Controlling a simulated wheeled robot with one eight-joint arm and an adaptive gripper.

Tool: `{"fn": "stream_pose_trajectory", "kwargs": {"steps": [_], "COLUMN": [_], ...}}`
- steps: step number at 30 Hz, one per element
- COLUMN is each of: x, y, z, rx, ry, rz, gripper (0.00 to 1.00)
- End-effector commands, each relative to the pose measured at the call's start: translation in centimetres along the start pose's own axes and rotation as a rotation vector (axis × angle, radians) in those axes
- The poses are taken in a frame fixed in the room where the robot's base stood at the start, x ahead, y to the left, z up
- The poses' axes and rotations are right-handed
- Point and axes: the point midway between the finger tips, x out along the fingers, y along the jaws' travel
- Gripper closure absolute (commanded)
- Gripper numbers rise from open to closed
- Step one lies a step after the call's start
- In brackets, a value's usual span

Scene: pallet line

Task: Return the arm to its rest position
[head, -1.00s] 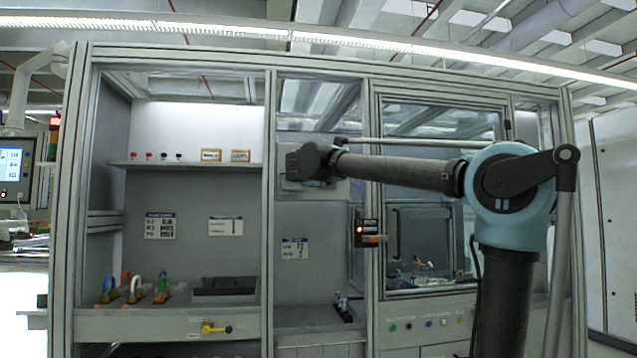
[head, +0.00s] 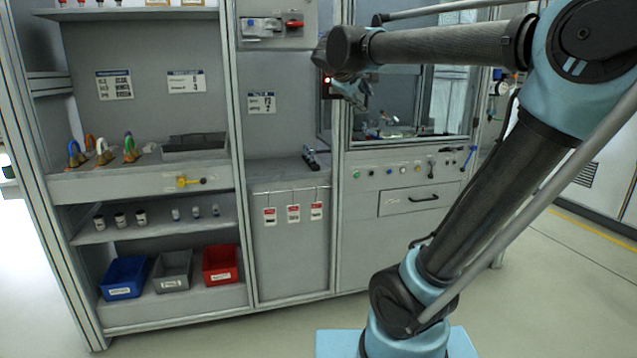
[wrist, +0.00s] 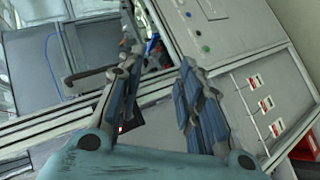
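My arm crosses the upper right of the head view. Its dark wrist joint hangs in front of the cabinet. My gripper (head: 352,92) is below that joint, small and partly dark against the glass window. In the wrist view my gripper (wrist: 160,72) has its two blue-grey fingers spread apart, with nothing held between them. The fingers do not touch the cabinet front in either view.
A steel cabinet (head: 293,240) stands ahead, with a control panel and drawer (head: 415,199) to the right. Blue (head: 125,278), grey (head: 173,271) and red (head: 221,264) bins sit on its bottom left shelf. Open floor (head: 560,290) lies at right.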

Motion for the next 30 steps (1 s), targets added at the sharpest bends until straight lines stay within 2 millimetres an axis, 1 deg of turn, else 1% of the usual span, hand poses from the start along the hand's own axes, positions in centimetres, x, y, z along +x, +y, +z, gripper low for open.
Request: {"fn": "stream_pose_trajectory", "kwargs": {"steps": [1, 2, 3, 5, 6, 8, 9, 11, 12, 14, 15, 17, 18, 20, 21, 24, 27, 30], "x": [0.7, 1.0, 1.4, 1.9, 2.0, 2.3, 2.3, 2.3, 2.2, 2.0, 1.8, 1.4, 1.0, 0.5, 0.1, -0.7, -1.3, -1.7], "y": [-1.5, -2.5, -3.8, -6.0, -7.5, -10.0, -11.7, -14.3, -16.1, -19.0, -20.9, -23.9, -26.0, -28.9, -30.7, -34.5, -37.0, -38.3], "z": [2.8, 4.4, 6.4, 9.4, 11.3, 14.1, 16.0, 18.6, 20.3, 22.7, 24.2, 26.3, 27.5, 29.2, 30.1, 31.8, 32.6, 33.0], "rx": [0.037, 0.061, 0.091, 0.138, 0.170, 0.218, 0.252, 0.302, 0.336, 0.389, 0.423, 0.478, 0.513, 0.565, 0.597, 0.666, 0.713, 0.734], "ry": [-0.038, -0.060, -0.089, -0.130, -0.159, -0.198, -0.226, -0.264, -0.289, -0.324, -0.348, -0.381, -0.401, -0.428, -0.444, -0.473, -0.489, -0.496], "rz": [-0.035, -0.059, -0.091, -0.139, -0.171, -0.221, -0.255, -0.307, -0.341, -0.395, -0.431, -0.486, -0.524, -0.577, -0.611, -0.683, -0.733, -0.759], "gripper": [0.67, 0.67, 0.67, 0.67, 0.67, 0.67, 0.67, 0.67, 0.67, 0.67, 0.67, 0.67, 0.67, 0.67, 0.67, 0.67, 0.67, 0.67]}}
